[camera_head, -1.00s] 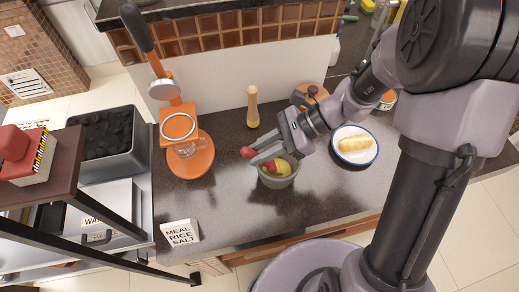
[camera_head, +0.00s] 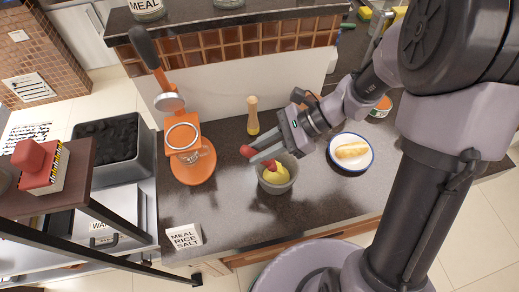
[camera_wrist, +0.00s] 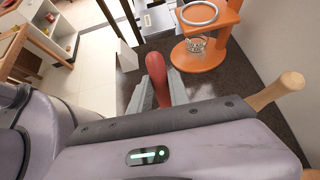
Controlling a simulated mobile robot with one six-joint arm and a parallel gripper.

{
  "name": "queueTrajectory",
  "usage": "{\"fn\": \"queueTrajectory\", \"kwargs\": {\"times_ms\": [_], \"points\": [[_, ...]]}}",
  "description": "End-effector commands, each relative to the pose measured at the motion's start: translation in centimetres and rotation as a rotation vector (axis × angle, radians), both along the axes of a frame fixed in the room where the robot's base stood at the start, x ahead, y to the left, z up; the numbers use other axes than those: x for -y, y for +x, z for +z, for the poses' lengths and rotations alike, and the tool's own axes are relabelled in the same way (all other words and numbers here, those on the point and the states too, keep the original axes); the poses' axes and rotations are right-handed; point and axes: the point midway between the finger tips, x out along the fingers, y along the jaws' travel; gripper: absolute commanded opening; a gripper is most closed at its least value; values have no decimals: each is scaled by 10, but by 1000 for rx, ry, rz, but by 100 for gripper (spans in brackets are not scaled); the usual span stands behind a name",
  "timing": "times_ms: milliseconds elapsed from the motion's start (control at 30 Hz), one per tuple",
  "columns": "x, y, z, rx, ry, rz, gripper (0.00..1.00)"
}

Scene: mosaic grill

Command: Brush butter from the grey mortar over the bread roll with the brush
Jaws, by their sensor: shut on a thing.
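My gripper (camera_head: 263,154) is shut on the brush, whose red handle end (camera_head: 247,151) sticks out to the left of the fingers. The red handle (camera_wrist: 157,75) also rises between the fingers in the wrist view. A red lower part of the brush shows below the fingers, at the back rim of the grey mortar (camera_head: 291,184). The mortar holds yellow butter (camera_head: 278,178). I cannot make out the bristles or whether they touch the butter. The bread roll (camera_head: 352,150) lies on a white plate with a blue rim (camera_head: 343,166), right of the mortar and apart from my gripper.
A wooden mill (camera_head: 253,115) stands behind the mortar. An orange press (camera_head: 193,170) with a glass stands to the left. A label card (camera_head: 184,237) is at the counter's front left. The counter (camera_head: 235,220) in front of the mortar is clear.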

Motion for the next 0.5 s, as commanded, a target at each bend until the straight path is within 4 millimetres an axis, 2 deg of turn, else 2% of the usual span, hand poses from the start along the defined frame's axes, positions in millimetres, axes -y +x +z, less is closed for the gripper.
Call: {"fn": "queueTrajectory", "kwargs": {"times_ms": [33,167,500], "points": [[0,0,10,0,0,0,0],[0,0,23,0,0,0,0],[0,0,24,0,0,0,0]]}}
